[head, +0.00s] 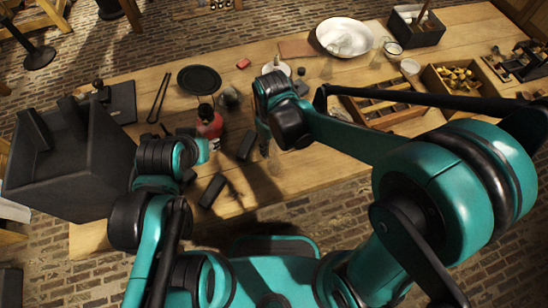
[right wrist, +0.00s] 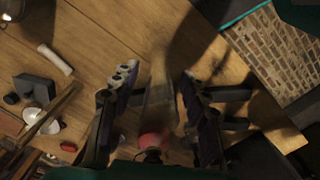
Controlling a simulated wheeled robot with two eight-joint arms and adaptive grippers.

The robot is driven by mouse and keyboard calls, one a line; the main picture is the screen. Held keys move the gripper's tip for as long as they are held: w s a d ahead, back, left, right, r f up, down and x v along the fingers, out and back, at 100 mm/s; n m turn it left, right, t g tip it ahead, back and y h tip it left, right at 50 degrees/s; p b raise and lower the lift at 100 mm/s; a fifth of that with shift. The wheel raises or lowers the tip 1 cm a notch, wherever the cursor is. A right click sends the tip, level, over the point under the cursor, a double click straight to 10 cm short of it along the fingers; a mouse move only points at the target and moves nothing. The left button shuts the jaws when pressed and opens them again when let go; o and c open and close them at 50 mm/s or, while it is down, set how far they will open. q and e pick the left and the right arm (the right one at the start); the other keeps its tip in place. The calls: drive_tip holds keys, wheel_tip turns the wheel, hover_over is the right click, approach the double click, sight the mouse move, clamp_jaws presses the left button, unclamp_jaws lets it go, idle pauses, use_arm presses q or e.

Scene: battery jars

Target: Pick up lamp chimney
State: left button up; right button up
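A faint, see-through piece that looks like the glass lamp chimney (right wrist: 160,88) shows between the fingers of my right gripper (right wrist: 158,105) in the right wrist view. The fingers stand apart on either side of it, and I see no clear contact. A red round part (right wrist: 154,141) on a dark base shows just below it. In the head view a red object (head: 208,124) stands on the table between my arms; the glass is not clear there. My right gripper (head: 264,142) points down to its right.
A dark box (head: 75,170) stands at the table's left end. A black round plate (head: 199,79), a white basin (head: 345,36) and wooden trays (head: 380,108) are farther back. Dark blocks (head: 213,190) lie near the front edge. A white cylinder (right wrist: 54,58) lies on bare wood.

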clamp_jaws()
